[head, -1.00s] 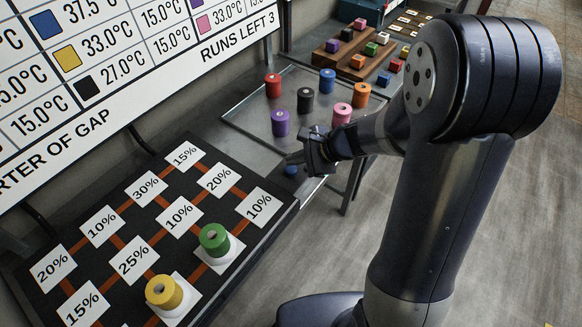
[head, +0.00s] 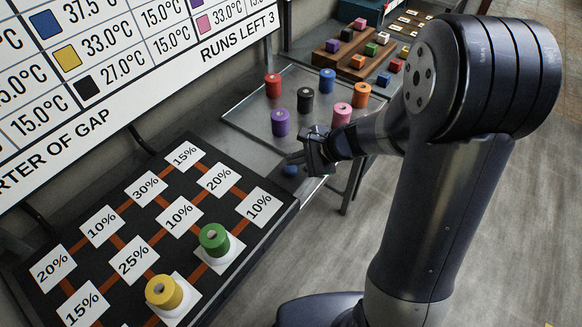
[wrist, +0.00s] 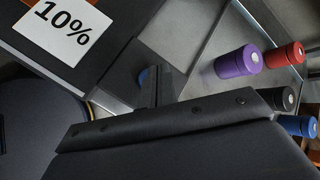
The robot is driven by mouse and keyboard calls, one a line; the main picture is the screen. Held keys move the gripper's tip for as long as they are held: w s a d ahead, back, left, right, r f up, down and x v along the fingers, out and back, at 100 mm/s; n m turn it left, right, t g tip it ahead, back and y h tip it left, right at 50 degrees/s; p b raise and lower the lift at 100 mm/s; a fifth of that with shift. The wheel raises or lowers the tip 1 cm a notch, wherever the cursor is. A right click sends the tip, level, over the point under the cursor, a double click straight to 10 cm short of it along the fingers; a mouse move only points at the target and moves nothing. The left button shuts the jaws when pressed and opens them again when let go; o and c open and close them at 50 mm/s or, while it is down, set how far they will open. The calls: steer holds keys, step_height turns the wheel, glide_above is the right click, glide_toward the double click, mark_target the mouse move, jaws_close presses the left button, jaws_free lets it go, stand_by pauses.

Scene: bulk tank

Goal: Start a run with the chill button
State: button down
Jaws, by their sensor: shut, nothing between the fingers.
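The blue button (head: 290,170), which I take to be the chill button, is a small dome at the near right edge of the counter, between the dark percentage board and the metal tray. My gripper (head: 291,159) is shut and empty. Its fingertips are at the button, just above or beside it in the head view. I cannot tell whether they touch. In the wrist view the fingers (wrist: 157,88) partly cover a blue patch (wrist: 144,75), likely the button. The sign panel (head: 215,50) reads "RUNS LEFT 3".
Several coloured cylinders, including a purple one (head: 280,123), stand on the metal tray (head: 245,118). Coloured cubes sit on a wooden stepped rack (head: 330,60) behind. Floor at right is clear.

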mark_target(295, 170)
steer(key=shift+f+b, duration=0.4)
steer(key=shift+b, duration=0.05)
steer(key=shift+f+b, duration=0.5)
steer(key=shift+b, duration=0.05)
stand_by(0.6)
steer(key=shift+r, duration=0.1)
steer(key=shift+r+p, duration=0.7)
steer(key=shift+r, duration=0.15)
steer(key=shift+r, duration=0.1)
steer(key=shift+r+p, duration=2)
steer(key=shift+r, duration=0.4)
